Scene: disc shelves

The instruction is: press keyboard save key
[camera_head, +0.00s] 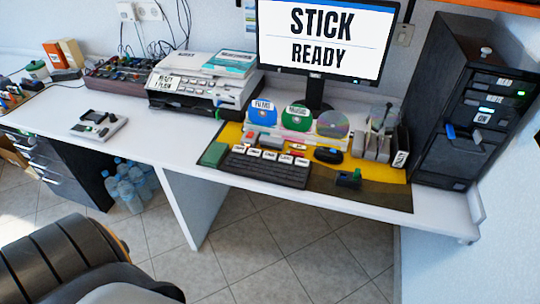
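A black keyboard (262,172) lies on a yellow and dark desk mat (345,193) near the front edge of the white desk. Several white-labelled keys stand along its back row; the labels are too small to read surely, so I cannot tell which one is the save key. Behind it, a monitor (325,38) shows "STICK READY" in black on white. Neither of my grippers is in view, and nothing touches the keyboard.
Three discs stand in a rack (297,138) behind the keyboard. A black computer tower (462,120) stands right, a printer (203,92) left. A black ribbed object (60,260) fills the lower left.

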